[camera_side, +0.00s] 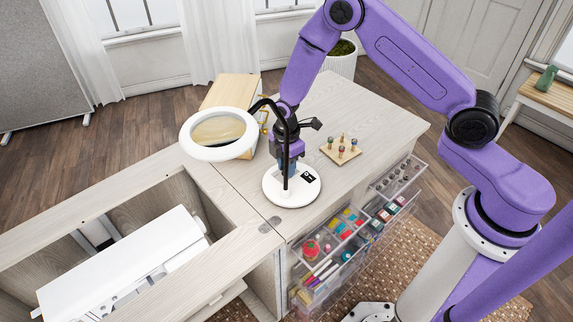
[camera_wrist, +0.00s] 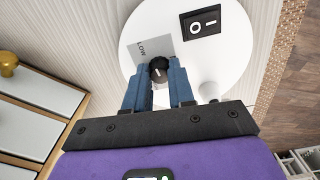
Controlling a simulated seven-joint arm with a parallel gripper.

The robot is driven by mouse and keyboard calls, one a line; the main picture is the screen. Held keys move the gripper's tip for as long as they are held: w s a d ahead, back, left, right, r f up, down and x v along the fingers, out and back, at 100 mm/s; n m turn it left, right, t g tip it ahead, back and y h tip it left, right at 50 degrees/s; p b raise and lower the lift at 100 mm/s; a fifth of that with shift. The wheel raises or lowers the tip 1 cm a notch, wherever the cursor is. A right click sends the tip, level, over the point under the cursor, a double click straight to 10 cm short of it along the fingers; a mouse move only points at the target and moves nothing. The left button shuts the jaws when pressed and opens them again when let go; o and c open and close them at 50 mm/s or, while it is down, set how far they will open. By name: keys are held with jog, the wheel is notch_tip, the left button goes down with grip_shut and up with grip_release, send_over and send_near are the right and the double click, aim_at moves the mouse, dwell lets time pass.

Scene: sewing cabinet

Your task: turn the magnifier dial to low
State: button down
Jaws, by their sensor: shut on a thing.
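The magnifier lamp has a white ring head (camera_side: 219,134), a black arm and a round white base (camera_side: 292,199) on the cabinet top. In the wrist view, the base (camera_wrist: 235,62) carries a grey plate marked LOW (camera_wrist: 141,49) and a black switch marked O and I (camera_wrist: 200,22). The small black dial (camera_wrist: 159,70) has a pale pointer line, close to the plate's corner. My gripper (camera_wrist: 159,82) has its blue fingers on either side of the dial, shut on it. In the side view, my gripper (camera_side: 283,168) is above the base, partly hidden behind the lamp's arm.
A small wooden board with several thread spools (camera_side: 341,149) stands right of the lamp. A wooden box (camera_side: 230,90) stands behind the ring head. Open clear drawers (camera_side: 335,243) hold sewing supplies in front. A white sewing machine (camera_side: 125,270) lies in the left well.

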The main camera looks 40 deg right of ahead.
jog(key=shift+n, duration=0.3)
jog(key=c, duration=1)
grip_release()
jog(key=shift+o, duration=0.2)
notch_tip(320, 180, up, 18)
jog(key=shift+f, duration=0.25)
jog(key=s+a+r+m, duration=0.1)
jog(key=s+r, duration=0.2)
jog(key=s, duration=0.4)
jog(key=s+a+r+m, duration=0.1)
jog(key=s+r, duration=0.2)
jog(key=s, duration=0.4)
jog(key=s+d+r+m, duration=0.1)
jog(key=s+d, duration=0.2)
jog(key=s, duration=0.6)
jog(key=s+d+r+m, duration=0.1)
jog(key=s+d+m, duration=0.1)
jog(key=s, duration=0.6)
jog(key=shift+s+d, duration=0.35)
jog(key=shift+d, duration=0.55)
